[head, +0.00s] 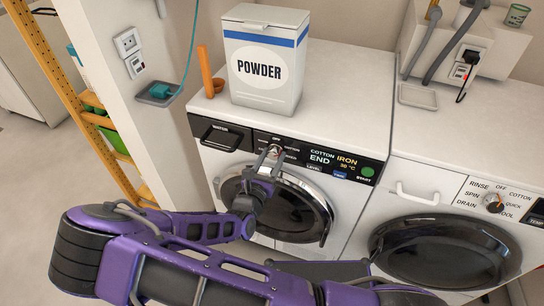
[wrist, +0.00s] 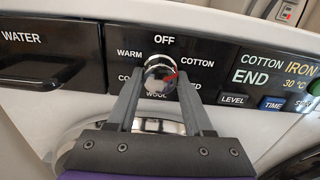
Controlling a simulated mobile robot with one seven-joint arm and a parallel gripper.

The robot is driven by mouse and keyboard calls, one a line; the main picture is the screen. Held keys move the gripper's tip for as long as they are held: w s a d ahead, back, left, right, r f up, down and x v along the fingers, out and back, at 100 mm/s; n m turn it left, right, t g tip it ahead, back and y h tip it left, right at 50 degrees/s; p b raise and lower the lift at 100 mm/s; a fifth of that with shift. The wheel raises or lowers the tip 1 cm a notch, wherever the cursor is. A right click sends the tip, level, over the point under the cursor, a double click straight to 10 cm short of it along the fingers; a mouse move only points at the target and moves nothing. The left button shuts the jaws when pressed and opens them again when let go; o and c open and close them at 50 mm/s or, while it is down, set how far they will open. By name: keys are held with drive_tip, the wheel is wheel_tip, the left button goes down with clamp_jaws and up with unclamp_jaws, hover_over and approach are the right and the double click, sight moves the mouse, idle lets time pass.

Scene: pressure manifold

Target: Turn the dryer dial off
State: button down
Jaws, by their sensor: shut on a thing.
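The dryer (head: 345,110) is the left machine, with a black panel reading COTTON END and IRON. Its round silver dial (wrist: 160,72) sits below the word OFF in the wrist view. WARM is printed to its upper left and COTTON to its right; lower labels are partly hidden by my fingers. My gripper (wrist: 161,82) is shut on the dial, one finger on each side. In the head view my gripper (head: 270,158) reaches the dial from below.
A POWDER box (head: 264,65) and an orange stick-like item (head: 206,72) stand on the dryer top. The WATER drawer (wrist: 48,52) is left of the dial. The washer dial (head: 493,203) is on the right machine. A yellow shelf frame (head: 65,85) stands at left.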

drive_tip(key=n+p, duration=0.4)
drive_tip(key=shift+r, duration=0.2)
drive_tip(key=n+p, duration=0.2)
drive_tip(key=n, duration=0.2)
drive_tip(key=shift+f, duration=0.1)
drive_tip(key=shift+d+f+n+p, duration=0.1)
drive_tip(key=shift+n+p, duration=0.55)
drive_tip(key=shift+n, duration=1.05)
drive_tip(key=shift+c, duration=1.5)
unclamp_jaws()
drive_tip(key=v, duration=1.7)
drive_tip(key=shift+s, duration=0.25)
